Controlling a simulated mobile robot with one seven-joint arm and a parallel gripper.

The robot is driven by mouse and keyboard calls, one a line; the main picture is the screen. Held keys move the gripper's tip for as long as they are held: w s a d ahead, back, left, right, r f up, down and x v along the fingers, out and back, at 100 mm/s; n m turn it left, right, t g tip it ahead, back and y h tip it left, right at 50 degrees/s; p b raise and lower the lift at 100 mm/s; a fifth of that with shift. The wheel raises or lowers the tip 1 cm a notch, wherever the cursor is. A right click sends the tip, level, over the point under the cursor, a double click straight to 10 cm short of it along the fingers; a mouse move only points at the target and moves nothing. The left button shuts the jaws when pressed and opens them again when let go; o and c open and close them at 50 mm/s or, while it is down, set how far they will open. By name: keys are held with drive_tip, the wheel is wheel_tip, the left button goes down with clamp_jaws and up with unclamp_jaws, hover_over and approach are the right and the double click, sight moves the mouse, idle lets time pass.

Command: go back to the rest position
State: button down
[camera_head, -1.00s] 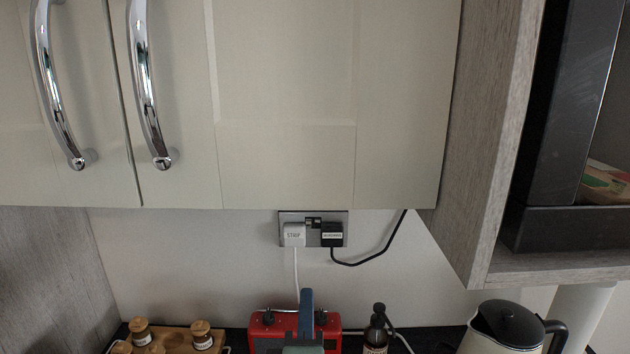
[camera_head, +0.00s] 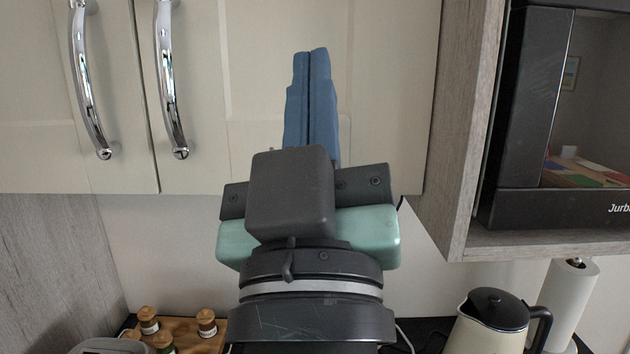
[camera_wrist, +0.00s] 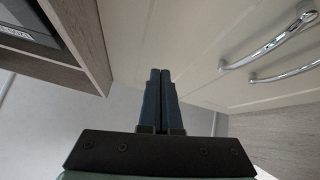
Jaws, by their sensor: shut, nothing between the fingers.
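My gripper (camera_head: 311,58) is raised in the middle of the head view, its blue fingers pointing up in front of the cream cupboard doors. The two fingers lie together with nothing between them. In the wrist view my gripper (camera_wrist: 160,73) is also shut and empty, its fingers pointing towards the cupboard. In the head view my arm hides the wall socket and the red object seen there earlier.
Cream cupboard doors (camera_head: 380,80) with chrome handles (camera_head: 172,85) hang above the counter. A black microwave (camera_head: 530,130) sits in a wood-grain housing at right. Below are a kettle (camera_head: 488,325), a paper roll (camera_head: 568,300) and a wooden rack (camera_head: 190,332) with jars.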

drive_tip(key=c, duration=1.6)
unclamp_jaws()
drive_tip(key=s+r+m, duration=0.1)
drive_tip(key=r, duration=0.1)
drive_tip(key=s+r+m+t, duration=0.1)
drive_tip(key=s+r+m, duration=0.1)
drive_tip(key=shift+s+d+t, duration=0.1)
drive_tip(key=shift+s+t, duration=0.2)
drive_tip(key=c, duration=1.3)
unclamp_jaws()
drive_tip(key=shift+s, duration=0.1)
drive_tip(key=shift+c, duration=0.2)
drive_tip(key=o, duration=0.5)
drive_tip(key=shift+o, duration=0.2)
